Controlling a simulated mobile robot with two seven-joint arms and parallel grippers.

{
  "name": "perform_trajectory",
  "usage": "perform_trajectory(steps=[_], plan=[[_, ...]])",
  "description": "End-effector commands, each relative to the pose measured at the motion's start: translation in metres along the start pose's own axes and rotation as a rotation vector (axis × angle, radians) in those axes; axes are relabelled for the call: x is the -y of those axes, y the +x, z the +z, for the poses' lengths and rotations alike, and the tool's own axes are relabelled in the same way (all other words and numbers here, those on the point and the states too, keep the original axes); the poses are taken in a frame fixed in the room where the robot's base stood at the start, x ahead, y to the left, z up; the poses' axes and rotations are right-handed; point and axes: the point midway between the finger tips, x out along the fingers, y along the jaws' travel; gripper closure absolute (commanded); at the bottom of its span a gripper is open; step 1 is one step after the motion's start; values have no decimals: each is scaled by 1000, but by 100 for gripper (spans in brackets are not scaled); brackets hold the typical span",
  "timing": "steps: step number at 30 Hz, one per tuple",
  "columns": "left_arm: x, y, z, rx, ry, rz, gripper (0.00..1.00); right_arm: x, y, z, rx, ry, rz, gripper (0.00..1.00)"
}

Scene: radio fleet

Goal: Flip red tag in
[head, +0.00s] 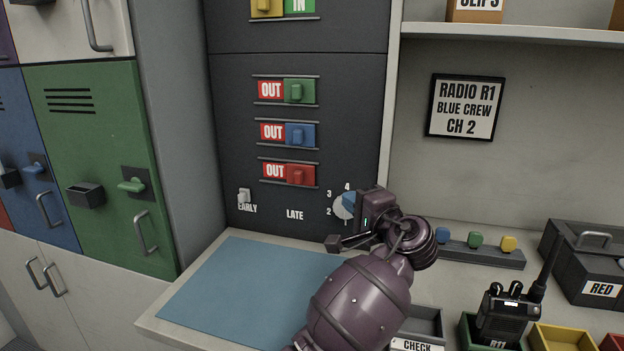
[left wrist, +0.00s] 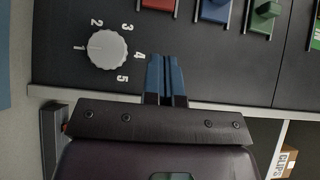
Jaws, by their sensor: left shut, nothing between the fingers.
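The red tag (head: 301,174) sits at the right of its rail on the dark panel, with a red OUT label showing on its left. A part of it shows at the top edge of the left wrist view (left wrist: 158,4). My left gripper (head: 350,200) is below and right of the red tag, apart from it, in front of the numbered dial. In the left wrist view its blue fingers (left wrist: 167,75) are shut together and empty. My right gripper is not in view.
The blue tag (head: 301,134) and green tag (head: 300,91) sit above, also showing OUT. The pale dial (left wrist: 107,49) is beside my left fingers. A small EARLY/LATE switch (head: 244,195) is at lower left. A radio (head: 505,313) stands at right. The blue mat (head: 230,285) is clear.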

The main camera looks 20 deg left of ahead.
Motion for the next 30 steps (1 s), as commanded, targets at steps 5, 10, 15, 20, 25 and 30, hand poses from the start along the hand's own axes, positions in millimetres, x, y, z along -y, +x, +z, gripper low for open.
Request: perform_trajectory(steps=[5,10,15,20,25,30], plan=[[0,0,0,0,0,0,100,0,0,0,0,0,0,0],[0,10,0,0,1,-1,100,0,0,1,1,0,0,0],[0,35,0,2,2,-2,100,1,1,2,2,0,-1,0],[-1,63,0,2,2,-1,100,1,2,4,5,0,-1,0],[-1,93,0,2,2,-1,100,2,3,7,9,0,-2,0],[0,114,13,1,0,-1,100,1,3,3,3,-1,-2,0]])
